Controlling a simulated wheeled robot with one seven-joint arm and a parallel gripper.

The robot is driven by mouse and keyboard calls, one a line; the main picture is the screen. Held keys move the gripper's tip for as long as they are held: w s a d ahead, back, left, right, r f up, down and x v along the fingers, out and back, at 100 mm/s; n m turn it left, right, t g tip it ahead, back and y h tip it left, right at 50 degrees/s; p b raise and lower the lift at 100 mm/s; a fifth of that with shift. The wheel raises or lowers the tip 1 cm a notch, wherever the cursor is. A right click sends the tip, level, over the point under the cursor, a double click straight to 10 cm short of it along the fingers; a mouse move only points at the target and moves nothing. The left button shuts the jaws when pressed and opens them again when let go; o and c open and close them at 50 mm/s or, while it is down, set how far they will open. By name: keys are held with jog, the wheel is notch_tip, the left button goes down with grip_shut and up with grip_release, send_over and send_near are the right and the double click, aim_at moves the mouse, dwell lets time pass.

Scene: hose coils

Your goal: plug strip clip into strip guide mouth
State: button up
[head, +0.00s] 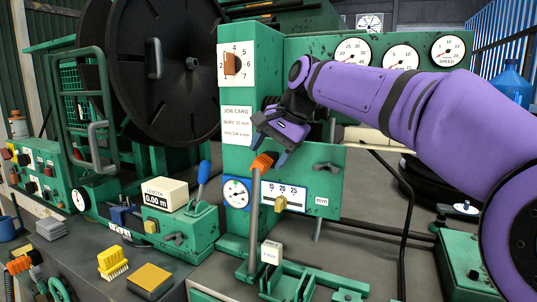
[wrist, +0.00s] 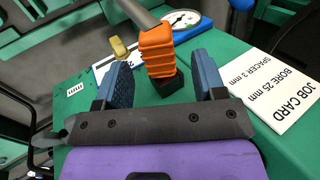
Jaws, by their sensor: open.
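My gripper (head: 271,146) is open in front of the green machine face, just above the orange ribbed grip (head: 262,161) on top of an upright grey bar (head: 254,212). In the wrist view the orange grip (wrist: 156,50) with a black end block (wrist: 169,85) lies between the two blue fingers, with a gap on each side; neither finger clearly touches it. I cannot tell for certain which parts are the strip clip and the strip guide mouth.
A round dial (head: 236,193) and a scale plate with a yellow slider (head: 281,203) are close to the grip. A job card (head: 237,125) is beside it. A green fixture with a white labelled block (head: 270,252) stands below. A large black reel (head: 165,70) is at left.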

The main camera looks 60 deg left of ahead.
jog(key=shift+v, duration=0.95)
jog(key=v, duration=0.7)
jog(key=shift+r, duration=0.25)
jog(key=shift+w+d, duration=0.1)
jog(key=shift+w, duration=0.05)
